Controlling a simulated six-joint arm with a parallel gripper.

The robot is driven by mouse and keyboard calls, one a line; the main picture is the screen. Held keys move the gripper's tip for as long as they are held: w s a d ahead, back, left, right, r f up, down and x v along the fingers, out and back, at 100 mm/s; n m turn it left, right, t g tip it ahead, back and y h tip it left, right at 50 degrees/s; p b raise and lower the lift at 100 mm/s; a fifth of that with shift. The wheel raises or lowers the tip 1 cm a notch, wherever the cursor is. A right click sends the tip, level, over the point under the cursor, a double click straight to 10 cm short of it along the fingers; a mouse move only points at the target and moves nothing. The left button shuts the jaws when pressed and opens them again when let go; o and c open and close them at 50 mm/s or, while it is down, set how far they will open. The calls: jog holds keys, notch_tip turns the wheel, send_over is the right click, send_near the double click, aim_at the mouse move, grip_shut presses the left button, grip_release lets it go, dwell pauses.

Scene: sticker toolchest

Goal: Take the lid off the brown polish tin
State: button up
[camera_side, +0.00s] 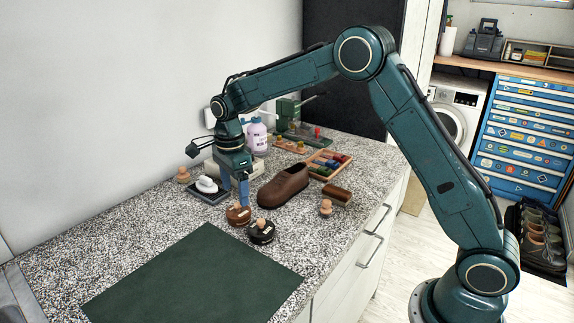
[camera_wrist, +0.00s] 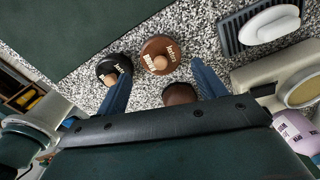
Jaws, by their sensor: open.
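The brown polish tin (camera_side: 238,217) stands on the speckled counter, with a round lid on it that carries a pale wooden knob. In the wrist view the tin (camera_wrist: 168,49) lies just beyond my fingertips, roughly between their lines. My gripper (camera_side: 243,196) points down just behind the tin in the side view. In the wrist view its two blue fingers (camera_wrist: 161,72) are spread, with nothing held between them. A black polish tin (camera_side: 261,235) with a similar knob stands close beside the brown one; it also shows in the wrist view (camera_wrist: 108,70).
A brown shoe (camera_side: 284,187) stands right of my gripper, its toe showing between the fingers in the wrist view (camera_wrist: 180,95). A dark tray (camera_side: 208,197) with a white object is to the left. A green mat (camera_side: 195,277) lies clear in front.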

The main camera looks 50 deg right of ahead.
aim_at(236, 204)
jog(key=shift+f, duration=2.35)
jog(key=shift+c, duration=0.4)
jog(key=c, duration=0.7)
